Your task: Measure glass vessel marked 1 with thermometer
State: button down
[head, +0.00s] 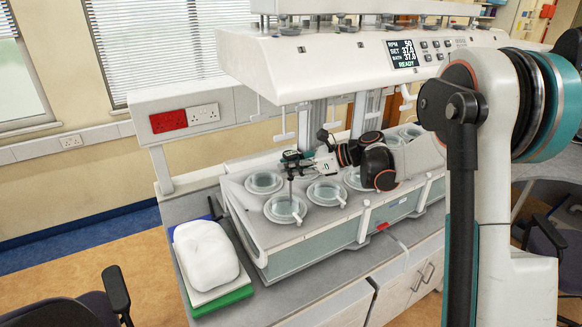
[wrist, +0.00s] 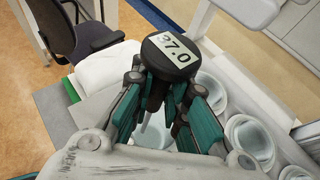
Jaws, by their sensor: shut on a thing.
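My gripper (head: 291,163) is shut on a thermometer, whose round black head (wrist: 171,55) shows 37.0 on its display in the wrist view. In the head view the thermometer's thin stem (head: 290,190) points down over the front-left glass vessel (head: 285,209). The stem's lower end appears to be inside this vessel's opening, but I cannot tell how deep. In the wrist view the vessel (wrist: 152,134) is partly hidden behind the thermometer and my fingers. I cannot read a number on any vessel.
Several other glass vessels sit in the bath unit, including one to the right (head: 327,192) and one behind (head: 264,182). The stirrer head (head: 330,60) hangs above, its screen reading READY. A white bundle (head: 205,252) on a green-edged stack lies left of the bath.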

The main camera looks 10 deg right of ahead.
jog(key=s+d+p, duration=0.1)
jog(key=s+d, duration=0.1)
jog(key=s, duration=0.5)
jog(key=s+d+p, duration=0.1)
jog(key=s+d, duration=0.1)
jog(key=s, duration=0.5)
jog(key=shift+s+d+r+p, duration=0.2)
jog(key=shift+d+r+p, duration=0.05)
jog(key=shift+d+p, duration=0.1)
dwell(0.8)
